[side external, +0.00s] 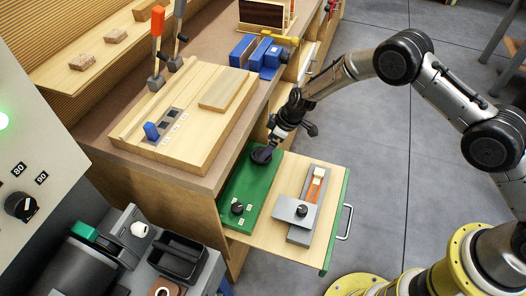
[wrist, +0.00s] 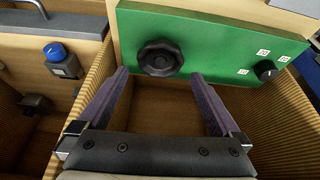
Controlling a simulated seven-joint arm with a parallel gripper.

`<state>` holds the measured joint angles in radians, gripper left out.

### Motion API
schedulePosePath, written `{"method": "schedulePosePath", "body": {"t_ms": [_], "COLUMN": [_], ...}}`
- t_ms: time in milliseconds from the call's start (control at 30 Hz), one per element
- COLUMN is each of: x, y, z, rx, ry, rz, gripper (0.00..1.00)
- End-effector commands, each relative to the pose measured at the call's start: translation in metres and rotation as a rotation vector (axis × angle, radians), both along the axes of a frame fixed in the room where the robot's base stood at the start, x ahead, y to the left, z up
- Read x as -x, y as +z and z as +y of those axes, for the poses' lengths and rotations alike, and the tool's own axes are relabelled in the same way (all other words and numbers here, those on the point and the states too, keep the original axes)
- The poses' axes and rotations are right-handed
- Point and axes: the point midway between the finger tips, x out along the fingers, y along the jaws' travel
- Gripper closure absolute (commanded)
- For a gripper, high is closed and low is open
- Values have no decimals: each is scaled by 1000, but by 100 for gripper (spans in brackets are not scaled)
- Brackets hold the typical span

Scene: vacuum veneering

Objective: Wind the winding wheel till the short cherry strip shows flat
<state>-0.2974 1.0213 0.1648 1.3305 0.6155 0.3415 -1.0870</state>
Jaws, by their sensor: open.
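The black lobed winding wheel (wrist: 159,58) sits on a green panel (wrist: 215,38) in the wrist view. It also shows in the side view (side external: 261,155), at the panel's far end. My gripper (wrist: 160,76) is open and empty. Its two fingers point towards the wheel, one tip to each side of its lower part in the picture; I cannot tell whether they touch it. In the side view my gripper (side external: 272,142) is right at the wheel. A short reddish-orange strip (side external: 315,187), perhaps the cherry strip, shows in a grey holder beside the panel; its flatness is unclear.
The green panel also carries a small black knob (side external: 237,208). A grey plate (side external: 289,210) with a dark knob covers part of the holder. The pulled-out drawer has a handle (side external: 344,222) at right. The wooden bench (side external: 210,185) stands close behind. Grey floor lies free at right.

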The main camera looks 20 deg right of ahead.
Motion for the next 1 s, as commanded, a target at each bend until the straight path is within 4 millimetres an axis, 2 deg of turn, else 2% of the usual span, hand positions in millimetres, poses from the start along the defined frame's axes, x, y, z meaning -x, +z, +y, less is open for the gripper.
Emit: {"method": "schedulePosePath", "body": {"t_ms": [100,300,733,767,1000], "x": [-5,-11,-13,-13,-13], "y": [-19,-38,-45,-45,-45], "z": [5,11,14,14,13], "rx": [0,0,0,1,1], "ry": [0,0,0,0,0], "rz": [1,0,-1,-1,-1], "gripper": [0,0,0,2,45]}}
